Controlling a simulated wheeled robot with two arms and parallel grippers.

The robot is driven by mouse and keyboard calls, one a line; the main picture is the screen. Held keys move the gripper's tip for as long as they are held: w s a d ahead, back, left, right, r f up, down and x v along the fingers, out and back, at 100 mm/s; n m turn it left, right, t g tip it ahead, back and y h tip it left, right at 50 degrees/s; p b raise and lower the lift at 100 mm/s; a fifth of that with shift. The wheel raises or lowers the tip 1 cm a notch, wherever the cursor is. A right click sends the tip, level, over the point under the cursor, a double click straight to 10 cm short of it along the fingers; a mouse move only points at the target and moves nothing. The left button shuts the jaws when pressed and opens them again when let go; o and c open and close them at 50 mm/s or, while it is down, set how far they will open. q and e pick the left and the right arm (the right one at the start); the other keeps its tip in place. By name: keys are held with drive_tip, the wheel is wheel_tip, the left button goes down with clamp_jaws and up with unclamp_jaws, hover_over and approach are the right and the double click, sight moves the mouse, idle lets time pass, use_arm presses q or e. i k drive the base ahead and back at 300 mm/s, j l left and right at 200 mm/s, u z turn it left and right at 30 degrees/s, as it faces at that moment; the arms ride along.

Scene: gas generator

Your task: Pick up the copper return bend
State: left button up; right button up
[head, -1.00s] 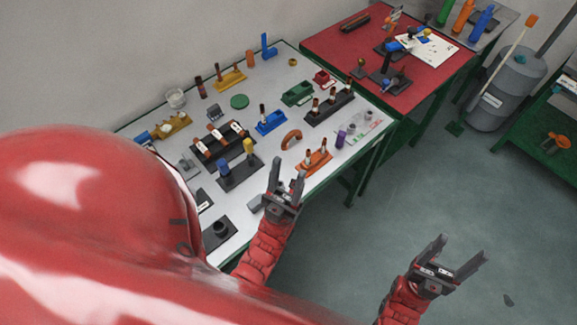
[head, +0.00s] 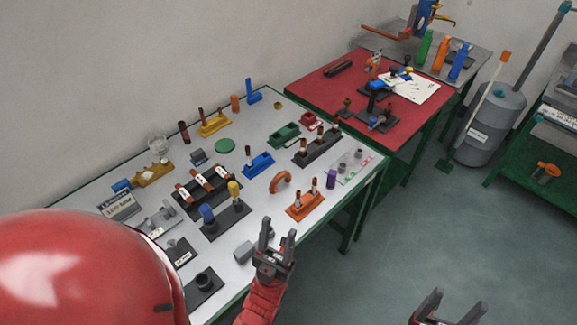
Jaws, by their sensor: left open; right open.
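The copper return bend (head: 280,182) is a U-shaped orange-brown tube piece. It is on the white table (head: 310,226), between the blue block with a post and the orange block with copper posts. My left gripper (head: 278,230) is open and empty near the front edge of the white table, below the bend in the picture and apart from it. My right gripper (head: 460,298) is open and empty over the floor at the lower right, partly cut off by the picture's bottom edge.
The orange block (head: 305,206) with upright posts stands right of the bend, and the blue block (head: 257,166) is to its left. A grey block (head: 243,251) lies beside my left gripper. A red table (head: 310,87) adjoins at the back. Open floor lies right.

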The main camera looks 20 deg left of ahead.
sight(286, 174)
drive_tip(key=i+l+u, duration=0.2)
drive_tip(key=u, duration=0.25)
drive_tip(key=i+l+u, duration=0.25)
drive_tip(key=u, duration=0.2)
drive_tip(key=i+l+u, duration=0.15)
drive_tip(key=l+u, duration=0.25)
